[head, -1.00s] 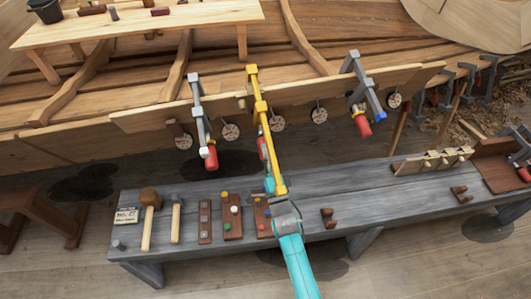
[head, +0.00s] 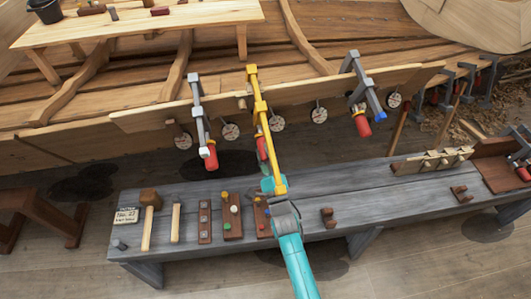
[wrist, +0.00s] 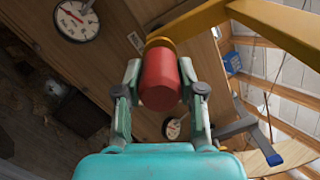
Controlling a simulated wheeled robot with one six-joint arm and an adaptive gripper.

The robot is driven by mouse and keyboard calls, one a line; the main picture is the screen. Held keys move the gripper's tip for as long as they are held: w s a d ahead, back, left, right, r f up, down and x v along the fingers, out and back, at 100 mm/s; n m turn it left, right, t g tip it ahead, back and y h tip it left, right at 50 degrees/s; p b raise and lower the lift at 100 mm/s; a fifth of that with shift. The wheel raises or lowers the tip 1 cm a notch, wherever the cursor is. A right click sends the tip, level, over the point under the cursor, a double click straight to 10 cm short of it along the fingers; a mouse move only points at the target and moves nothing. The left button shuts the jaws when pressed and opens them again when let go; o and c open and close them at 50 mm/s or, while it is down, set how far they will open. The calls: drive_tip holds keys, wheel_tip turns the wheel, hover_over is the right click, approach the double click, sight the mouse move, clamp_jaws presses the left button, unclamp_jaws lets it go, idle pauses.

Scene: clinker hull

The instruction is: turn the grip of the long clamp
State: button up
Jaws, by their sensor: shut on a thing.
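The long clamp (head: 258,105) is yellow and hangs on the hull's plank edge, its bar slanting toward the bench. Its red grip (head: 262,148) shows partly behind the bar. In the wrist view the red grip (wrist: 160,82) points toward the camera, with a yellow collar behind it. My gripper (wrist: 158,76) has one finger on each side of the grip and is shut on it. In the head view my gripper (head: 268,180) is mostly hidden behind the yellow bar and my own wrist.
Grey clamps with red grips hang left (head: 196,105) and right (head: 362,85) of the long clamp. Round dials (head: 231,131) line the plank.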

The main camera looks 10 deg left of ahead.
drive_tip(key=shift+f, duration=0.15)
drive_tip(key=o, duration=1.1)
drive_tip(key=shift+o, duration=0.2)
drive_tip(key=shift+s, duration=0.1)
drive_tip(key=v, duration=1.2)
